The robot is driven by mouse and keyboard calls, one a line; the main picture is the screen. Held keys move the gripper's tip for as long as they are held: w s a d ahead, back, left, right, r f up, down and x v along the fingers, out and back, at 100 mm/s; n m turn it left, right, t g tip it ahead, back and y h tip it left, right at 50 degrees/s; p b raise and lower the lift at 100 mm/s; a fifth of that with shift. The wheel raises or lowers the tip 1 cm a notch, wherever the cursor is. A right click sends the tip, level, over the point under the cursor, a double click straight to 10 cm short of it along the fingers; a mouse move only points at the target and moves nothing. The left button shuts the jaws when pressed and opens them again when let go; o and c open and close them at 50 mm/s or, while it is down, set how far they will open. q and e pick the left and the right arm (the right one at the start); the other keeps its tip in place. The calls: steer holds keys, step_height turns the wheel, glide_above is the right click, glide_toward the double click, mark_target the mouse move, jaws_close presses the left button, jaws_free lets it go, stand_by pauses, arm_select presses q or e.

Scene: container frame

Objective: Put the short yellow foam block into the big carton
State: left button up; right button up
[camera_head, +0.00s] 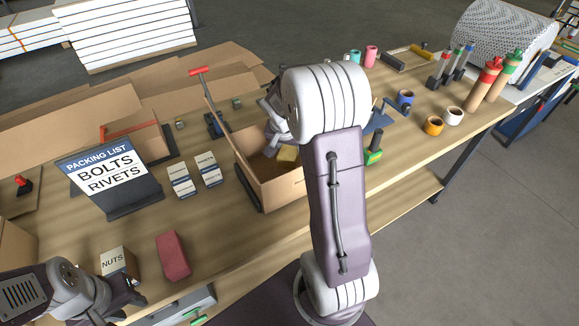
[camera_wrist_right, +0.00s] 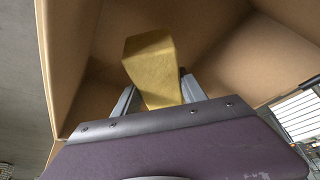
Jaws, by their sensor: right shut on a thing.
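The big carton (camera_head: 285,192) is an open brown box on the table, left of my right arm in the head view. The short yellow foam block (camera_head: 288,154) shows inside its opening. In the right wrist view my right gripper (camera_wrist_right: 158,92) is shut on the yellow foam block (camera_wrist_right: 150,62), with a finger on each side. The block is tilted between the carton's walls (camera_wrist_right: 65,50); whether it touches the floor I cannot tell. My left gripper (camera_head: 125,300) is low at the left, beside the nuts box; its fingers are too unclear to judge.
A packing list sign (camera_head: 108,178), small label boxes (camera_head: 195,176), a red block (camera_head: 173,256) and a nuts box (camera_head: 117,262) stand left of the carton. A green-based tool (camera_head: 374,153) and cups (camera_head: 433,125) are to the right.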

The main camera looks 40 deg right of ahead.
mark_target(288, 152)
steer(key=f, duration=0.3)
steer(key=shift+w+d, duration=0.1)
steer(key=shift+w, duration=0.1)
steer(key=f, duration=0.1)
steer(key=f+b, duration=0.1)
steer(key=f, duration=0.1)
steer(key=shift+s+f, duration=0.2)
steer(key=shift+f, duration=0.05)
steer(key=shift+w+f, duration=0.1)
steer(key=shift+w, duration=0.05)
steer(key=shift+f+b, duration=0.15)
steer(key=shift+b, duration=0.35)
steer(key=o, duration=1.4)
steer(key=shift+r, duration=0.2)
steer(key=p+v, duration=0.2)
steer(key=v, duration=1)
